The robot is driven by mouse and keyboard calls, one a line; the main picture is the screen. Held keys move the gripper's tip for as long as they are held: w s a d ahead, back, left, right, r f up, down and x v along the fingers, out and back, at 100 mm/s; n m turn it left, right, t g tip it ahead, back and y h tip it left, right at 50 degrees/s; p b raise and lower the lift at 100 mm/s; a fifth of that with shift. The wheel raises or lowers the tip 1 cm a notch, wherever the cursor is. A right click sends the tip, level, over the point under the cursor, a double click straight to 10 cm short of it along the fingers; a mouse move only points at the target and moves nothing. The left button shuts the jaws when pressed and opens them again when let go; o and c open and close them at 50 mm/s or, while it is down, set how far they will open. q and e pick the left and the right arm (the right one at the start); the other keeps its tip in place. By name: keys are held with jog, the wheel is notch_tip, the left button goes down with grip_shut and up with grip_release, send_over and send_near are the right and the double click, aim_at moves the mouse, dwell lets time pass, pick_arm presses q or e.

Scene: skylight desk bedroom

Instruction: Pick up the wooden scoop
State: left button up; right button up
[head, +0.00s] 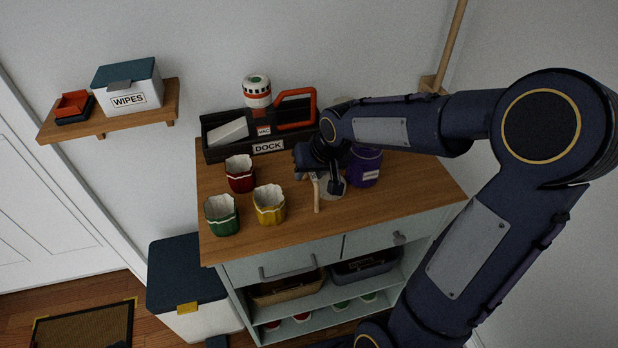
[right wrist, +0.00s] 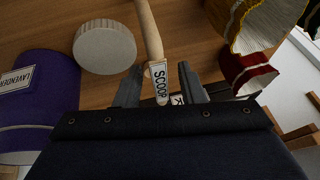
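The wooden scoop (right wrist: 150,35) shows in the right wrist view as a pale handle with a SCOOP label. In the head view its pale handle (head: 316,195) stands out beside my right gripper, over the wooden top. My right gripper (right wrist: 160,88) has its two fingers apart, one on each side of the labelled part of the handle, with gaps visible. In the head view the right gripper (head: 325,185) is low over the counter. The scoop's other end is hidden or out of frame. My left gripper is not in view.
A purple lavender jar (head: 364,170) stands close to the right of the gripper; a pale round lid-like disc (right wrist: 104,46) lies nearby. Red (head: 240,178), yellow (head: 269,208) and green (head: 222,216) pots stand left. The black dock (head: 225,150) is behind. The counter's front right (head: 410,200) is clear.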

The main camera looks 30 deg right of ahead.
grip_shut()
jog(key=shift+r, duration=0.15)
jog(key=shift+r, duration=0.55)
jog(key=s+a+r, duration=0.7)
jog(key=s+r, duration=0.4)
jog(key=s, duration=0.1)
jog(key=shift+r+b, duration=0.35)
jog(key=shift+b, duration=0.1)
